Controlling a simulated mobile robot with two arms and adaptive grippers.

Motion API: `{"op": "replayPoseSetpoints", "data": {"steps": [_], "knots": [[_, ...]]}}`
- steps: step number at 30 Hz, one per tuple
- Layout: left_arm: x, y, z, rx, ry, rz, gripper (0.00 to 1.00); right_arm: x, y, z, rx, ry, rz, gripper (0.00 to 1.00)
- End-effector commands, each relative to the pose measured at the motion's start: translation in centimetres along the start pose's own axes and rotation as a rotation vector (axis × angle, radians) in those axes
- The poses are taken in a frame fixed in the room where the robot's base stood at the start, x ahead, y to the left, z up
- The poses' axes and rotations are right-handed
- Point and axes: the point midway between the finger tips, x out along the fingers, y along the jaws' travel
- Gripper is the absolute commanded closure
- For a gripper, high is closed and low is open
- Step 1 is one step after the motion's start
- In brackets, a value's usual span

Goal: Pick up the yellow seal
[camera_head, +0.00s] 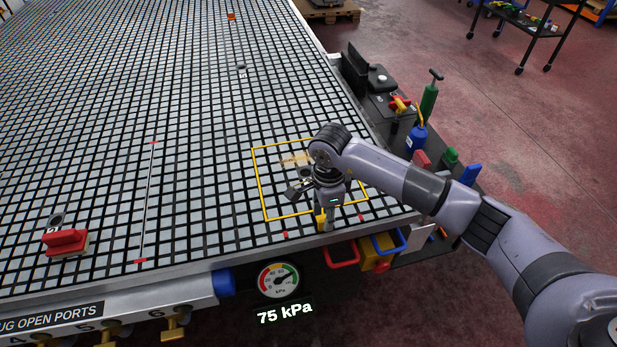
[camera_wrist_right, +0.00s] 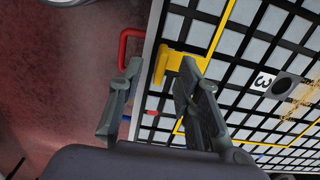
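I cannot tell for sure which of these is the yellow seal. In the wrist view the yellow piece (camera_wrist_right: 168,64) has a wide bar and a narrower arm and lies beyond the fingertips. The yellow outline (camera_wrist_right: 219,36) runs beside it. My right gripper (camera_head: 309,210) is over the table's front edge, its fingers spread. My left gripper is out of view.
The gridded table (camera_head: 190,120) is mostly clear. A red block (camera_head: 65,242) stands at the left. A red handle (camera_head: 341,256) hangs off the front edge, also in the wrist view (camera_wrist_right: 127,48).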

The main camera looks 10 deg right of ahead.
Motion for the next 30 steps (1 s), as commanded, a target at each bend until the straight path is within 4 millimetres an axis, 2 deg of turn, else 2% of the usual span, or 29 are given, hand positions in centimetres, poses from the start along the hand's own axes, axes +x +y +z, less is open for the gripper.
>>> {"op": "replayPoseSetpoints", "data": {"steps": [1, 6, 14, 28, 30], "knots": [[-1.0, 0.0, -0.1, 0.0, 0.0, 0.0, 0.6, 0.4, 0.1, -0.1, 0.003, 0.0, 0.006, 0.68], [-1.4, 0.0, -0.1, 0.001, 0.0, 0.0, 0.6, 2.6, -0.1, -0.1, 0.001, -0.002, 0.002, 0.68], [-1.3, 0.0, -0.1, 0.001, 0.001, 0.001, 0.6, 3.1, -0.1, -0.1, 0.0, -0.001, -0.001, 0.68], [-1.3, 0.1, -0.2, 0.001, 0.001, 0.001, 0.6, 3.0, -0.1, -0.2, 0.001, -0.001, -0.001, 0.98], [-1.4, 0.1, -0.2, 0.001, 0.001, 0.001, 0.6, 3.0, -0.1, -0.2, 0.001, -0.001, -0.001, 1.0]]}}
